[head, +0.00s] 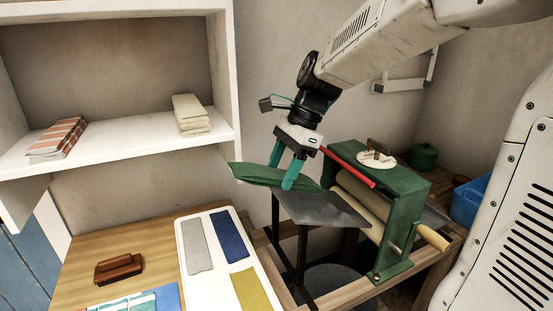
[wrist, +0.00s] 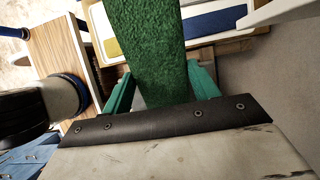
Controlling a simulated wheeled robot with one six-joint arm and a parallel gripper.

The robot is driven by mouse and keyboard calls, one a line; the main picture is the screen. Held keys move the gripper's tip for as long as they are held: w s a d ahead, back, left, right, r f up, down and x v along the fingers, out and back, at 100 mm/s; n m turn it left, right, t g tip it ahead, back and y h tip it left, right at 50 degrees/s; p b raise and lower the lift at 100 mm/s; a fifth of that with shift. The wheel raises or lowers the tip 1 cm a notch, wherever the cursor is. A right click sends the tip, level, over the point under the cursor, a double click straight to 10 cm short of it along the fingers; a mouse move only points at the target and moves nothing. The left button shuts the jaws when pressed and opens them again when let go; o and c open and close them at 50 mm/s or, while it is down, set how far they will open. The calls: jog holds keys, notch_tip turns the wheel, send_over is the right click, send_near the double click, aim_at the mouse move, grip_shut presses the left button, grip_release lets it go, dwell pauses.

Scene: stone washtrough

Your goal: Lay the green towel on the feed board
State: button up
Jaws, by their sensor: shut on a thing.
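The green towel (head: 258,175) is a folded strip held in my gripper (head: 281,172), whose teal fingers pinch it. In the wrist view the towel (wrist: 148,45) runs up and away between the fingers (wrist: 160,92). The feed board (head: 322,208) is a grey slanted plate in front of the green mangle (head: 384,190) and its wooden rollers. My gripper is above the board's far left part. The towel's left end sticks out past the board. I cannot tell whether the towel touches the board.
A white tray (head: 178,242) with grey, blue and yellow cloths lies on the wooden table at left, near a brown brush (head: 119,269). A red bar (head: 348,167) lies close right of my gripper. A shelf (head: 110,143) holds folded cloths.

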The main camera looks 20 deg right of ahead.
aim_at(314, 182)
jog(key=d+f, duration=0.3)
jog(key=shift+d+f, duration=0.15)
jog(key=shift+f, duration=0.25)
jog(key=shift+d+f, duration=0.5)
jog(key=shift+d, duration=0.25)
jog(key=shift+d+f, duration=0.45)
jog(key=shift+d, duration=0.35)
jog(key=shift+d+f, duration=0.5)
jog(key=shift+d, duration=0.25)
jog(key=o, duration=1.3)
jog(key=v, duration=0.7)
jog(key=shift+d+r, duration=0.15)
jog(key=shift+r, duration=0.2)
